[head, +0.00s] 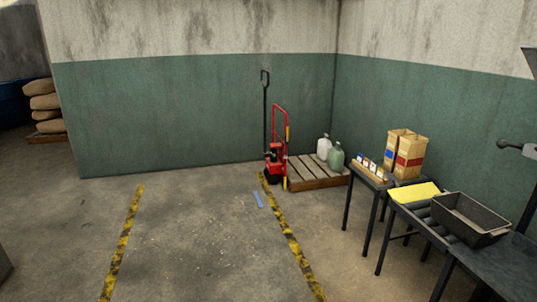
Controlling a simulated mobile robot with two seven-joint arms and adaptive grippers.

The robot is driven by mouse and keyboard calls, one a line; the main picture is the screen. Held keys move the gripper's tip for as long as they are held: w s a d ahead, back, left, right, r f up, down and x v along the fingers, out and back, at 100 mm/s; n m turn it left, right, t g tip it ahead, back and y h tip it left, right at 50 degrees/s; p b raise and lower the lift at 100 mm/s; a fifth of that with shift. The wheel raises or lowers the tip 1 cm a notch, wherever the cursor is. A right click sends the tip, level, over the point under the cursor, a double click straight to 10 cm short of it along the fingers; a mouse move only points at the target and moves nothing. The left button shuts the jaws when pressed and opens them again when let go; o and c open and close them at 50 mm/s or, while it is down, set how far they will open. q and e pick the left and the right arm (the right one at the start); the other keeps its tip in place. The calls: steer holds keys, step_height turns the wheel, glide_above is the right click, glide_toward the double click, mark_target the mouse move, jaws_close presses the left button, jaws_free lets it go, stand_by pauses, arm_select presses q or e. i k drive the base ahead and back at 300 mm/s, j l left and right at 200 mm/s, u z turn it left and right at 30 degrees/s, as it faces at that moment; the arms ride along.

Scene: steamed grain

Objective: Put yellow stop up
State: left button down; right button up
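A flat yellow piece (413,193) lies at the far end of the dark roller table (424,226) on the right. It looks like the yellow stop, and it appears to lie nearly flat. A black open tray (469,218) stands on the rollers just nearer than it. Neither of my grippers shows in the head view.
A small table with cardboard boxes (411,152) and a row of small cards (371,167) stands beyond.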

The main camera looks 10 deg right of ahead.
mark_target(414, 192)
steer(key=i+z, duration=0.35)
steer(key=i, duration=0.2)
steer(key=i+z, duration=0.4)
steer(key=i, duration=0.2)
steer(key=i+j+z, duration=0.35)
steer(key=i, duration=0.2)
